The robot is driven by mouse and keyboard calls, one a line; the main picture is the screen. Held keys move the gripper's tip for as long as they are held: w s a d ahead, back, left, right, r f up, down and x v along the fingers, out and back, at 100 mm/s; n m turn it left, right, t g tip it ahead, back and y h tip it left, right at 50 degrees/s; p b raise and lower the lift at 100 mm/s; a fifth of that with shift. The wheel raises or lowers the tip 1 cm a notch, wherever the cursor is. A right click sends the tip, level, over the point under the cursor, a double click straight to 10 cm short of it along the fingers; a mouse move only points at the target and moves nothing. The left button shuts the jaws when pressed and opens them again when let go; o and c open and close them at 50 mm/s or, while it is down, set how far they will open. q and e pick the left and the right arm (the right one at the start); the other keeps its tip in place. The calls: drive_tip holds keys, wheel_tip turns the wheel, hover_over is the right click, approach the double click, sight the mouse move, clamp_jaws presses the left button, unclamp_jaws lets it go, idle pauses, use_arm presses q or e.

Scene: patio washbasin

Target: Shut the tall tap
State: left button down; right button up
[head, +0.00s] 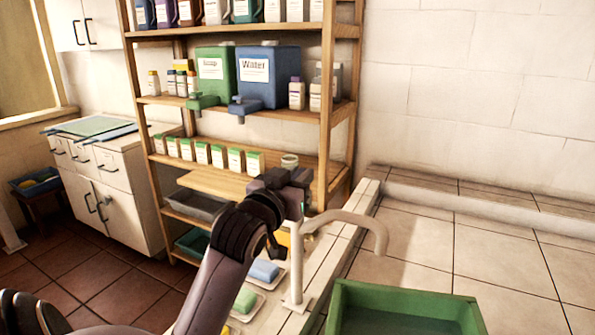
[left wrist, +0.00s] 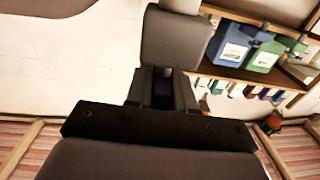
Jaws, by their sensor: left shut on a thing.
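The tall tap (head: 297,262) is a pale upright pipe at the left edge of the tiled counter. Its curved spout (head: 350,216) reaches right and bends down above the green basin (head: 405,292). No water stream shows below the spout. My left gripper (head: 293,182) is at the top of the tap and shut on its handle, which it mostly hides in the head view. In the left wrist view the fingers (left wrist: 162,88) are close together, with a grey block (left wrist: 175,42) just beyond them. My right gripper is not in view.
A wooden shelf (head: 327,105) behind the tap holds a green soap container (head: 216,72), a blue water container (head: 268,75) and several bottles. Soap bars in dishes (head: 262,271) lie left of the tap. The tiled counter (head: 480,240) behind the basin is clear.

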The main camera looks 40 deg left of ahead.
use_arm(q)
drive_tip(key=shift+m+h, duration=0.3)
drive_tip(key=shift+h, duration=0.2)
drive_tip(key=c, duration=1.1)
unclamp_jaws()
drive_tip(key=shift+o, duration=0.2)
drive_tip(key=shift+s, duration=0.1)
